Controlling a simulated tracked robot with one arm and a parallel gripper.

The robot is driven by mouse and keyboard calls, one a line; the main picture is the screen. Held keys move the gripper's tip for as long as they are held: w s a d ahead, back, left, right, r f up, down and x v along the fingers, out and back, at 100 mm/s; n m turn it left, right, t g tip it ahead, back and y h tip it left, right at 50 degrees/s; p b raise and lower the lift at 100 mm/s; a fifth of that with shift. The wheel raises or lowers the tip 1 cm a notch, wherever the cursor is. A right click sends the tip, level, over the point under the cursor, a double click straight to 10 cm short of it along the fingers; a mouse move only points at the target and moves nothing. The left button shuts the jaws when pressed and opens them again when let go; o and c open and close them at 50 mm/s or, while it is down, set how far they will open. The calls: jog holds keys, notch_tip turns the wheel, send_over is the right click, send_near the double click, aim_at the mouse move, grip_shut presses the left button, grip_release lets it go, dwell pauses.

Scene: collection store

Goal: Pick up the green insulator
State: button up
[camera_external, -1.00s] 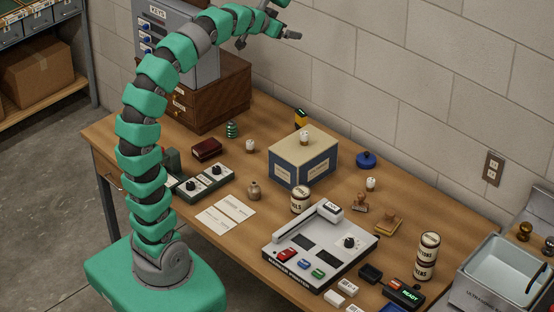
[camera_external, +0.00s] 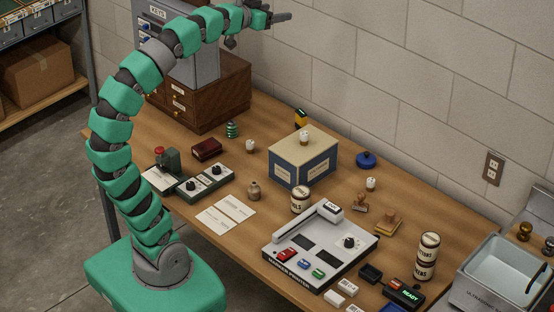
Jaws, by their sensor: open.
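The green insulator (camera_external: 232,130) is a small ribbed green piece. It stands upright on the wooden table, just right of the brown drawer cabinet. My gripper (camera_external: 284,27) is at the top of the external view, high above the table and in front of the wall. It is open and empty, and appears small. It is well above and apart from the insulator, and to its right in the picture. Nothing hides the insulator.
The drawer cabinet (camera_external: 201,97) stands left of the insulator. A dark red box (camera_external: 206,149), a white insulator (camera_external: 250,146) and a blue-and-cream box (camera_external: 303,162) are near it. A control box (camera_external: 205,183) and a marking machine (camera_external: 320,245) stand further forward.

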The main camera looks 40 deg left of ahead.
jog(key=w+a+f+n+g+y+b, duration=0.25)
jog(key=w+a+f, duration=0.2)
jog(key=f, duration=0.45)
jog(key=w+a+f+n+g+y+b, duration=0.1)
jog(key=w+a+f+n+y+b, duration=0.25)
jog(key=w+f, duration=0.35)
jog(key=n+g+y+b, duration=0.5)
jog(key=n+g+b, duration=0.2)
jog(key=b, duration=0.2)
send_over(234, 128)
jog(key=s+d, duration=0.4)
jog(key=d, duration=0.5)
notch_tip(234, 128, down, 47)
jog(key=shift+n, duration=0.3)
jog(key=b+x, duration=0.1)
jog(key=x, duration=0.7)
jog(key=shift+w+a+f+b, duration=0.2)
jog(key=shift+w+a+b, duration=0.05)
jog(key=shift+b, duration=0.05)
jog(key=x, duration=0.2)
jog(key=b+x, duration=0.1)
jog(key=x, duration=0.1)
jog(key=shift+s+a+f, duration=0.15)
jog(key=shift+f, duration=0.05)
jog(key=shift+a, duration=0.4)
jog(key=c, duration=1.1)
